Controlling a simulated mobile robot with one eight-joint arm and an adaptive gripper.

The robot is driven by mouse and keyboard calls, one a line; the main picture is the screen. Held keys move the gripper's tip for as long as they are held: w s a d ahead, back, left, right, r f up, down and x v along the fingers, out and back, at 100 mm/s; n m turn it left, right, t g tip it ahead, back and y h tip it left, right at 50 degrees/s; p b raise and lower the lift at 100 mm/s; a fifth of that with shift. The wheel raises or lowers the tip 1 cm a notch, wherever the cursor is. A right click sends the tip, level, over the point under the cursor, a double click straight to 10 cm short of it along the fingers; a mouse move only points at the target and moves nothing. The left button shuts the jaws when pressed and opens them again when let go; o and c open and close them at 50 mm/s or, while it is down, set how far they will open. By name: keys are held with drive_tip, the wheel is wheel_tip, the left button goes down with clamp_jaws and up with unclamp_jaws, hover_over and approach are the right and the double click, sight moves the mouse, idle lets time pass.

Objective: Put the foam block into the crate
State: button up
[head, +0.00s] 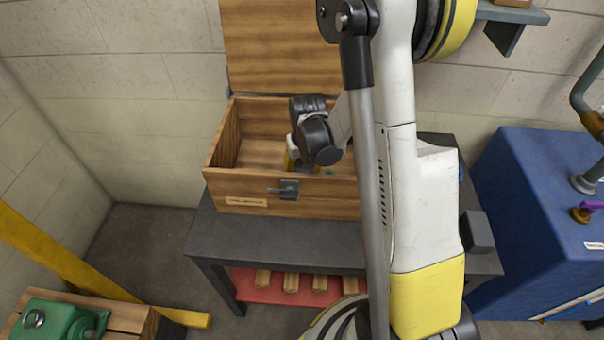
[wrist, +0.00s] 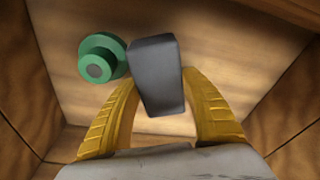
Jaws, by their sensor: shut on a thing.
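The wooden crate (head: 222,178) stands on the dark table with its lid raised at the back. My gripper (head: 293,160) reaches down into the crate from the right; its fingertips are mostly hidden behind the front wall in the head view. In the wrist view my gripper (wrist: 157,108) has its yellow fingers closed on the dark grey foam block (wrist: 153,70). The block is inside the crate's walls, above or on the wooden floor; I cannot tell which. A green round part (wrist: 100,58) lies beside the block on the left.
The dark table (head: 290,238) holds the crate, with a red lower shelf (head: 260,287) carrying wooden pieces. A blue cabinet (head: 535,210) stands at the right. A green motor (head: 55,322) sits on a wooden surface at lower left, near a yellow rail (head: 70,257).

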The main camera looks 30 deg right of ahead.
drive_tip(key=shift+r, duration=0.1)
drive_tip(key=shift+f, duration=0.2)
drive_tip(key=o, duration=0.9)
drive_tip(key=shift+r, duration=0.1)
wheel_tip(320, 180, up, 12)
drive_tip(key=s+p, duration=0.2)
drive_tip(key=p, duration=0.3)
drive_tip(key=shift+s+a+r+n+t, duration=0.35)
drive_tip(key=shift+s+a+r+t, duration=0.55)
drive_tip(key=shift+s+a+r, duration=1.35)
drive_tip(key=shift+s+a+r+n+t, duration=0.4)
drive_tip(key=shift+s+a+r+t, duration=0.5)
drive_tip(key=shift+s+a+r, duration=1.3)
drive_tip(key=shift+s+a+r+n+t, duration=0.35)
drive_tip(key=shift+s+a+r+t, duration=0.8)
drive_tip(key=shift+s+r, duration=1.95)
